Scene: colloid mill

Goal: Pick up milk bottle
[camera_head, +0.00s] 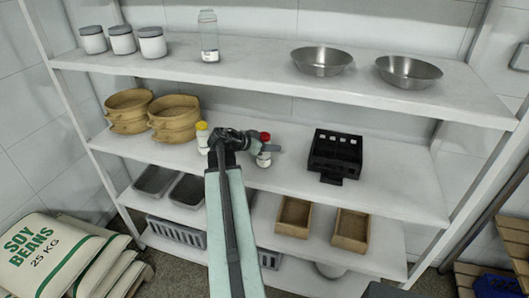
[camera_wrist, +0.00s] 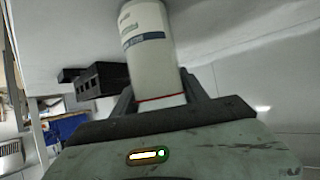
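A white bottle with a red cap (camera_head: 264,154) stands on the middle shelf, and my gripper (camera_head: 262,146) is at its upper part. In the wrist view the labelled white bottle (camera_wrist: 150,50) is between the two dark fingers of my gripper (camera_wrist: 160,98), one on each side. The picture there is turned over, with a red edge at the bottle's lower end. I cannot tell whether the fingers press on it. A second white bottle with a yellow cap (camera_head: 203,138) stands to the left, beside my arm. Neither bottle's label names it legibly.
A black box-like rack (camera_head: 335,156) stands to the right on the same shelf. Bamboo steamers (camera_head: 172,118) stand to the left. The upper shelf (camera_head: 255,68) is overhead, with a clear bottle (camera_head: 209,36), jars and steel bowls (camera_head: 321,61). The shelf's right end is clear.

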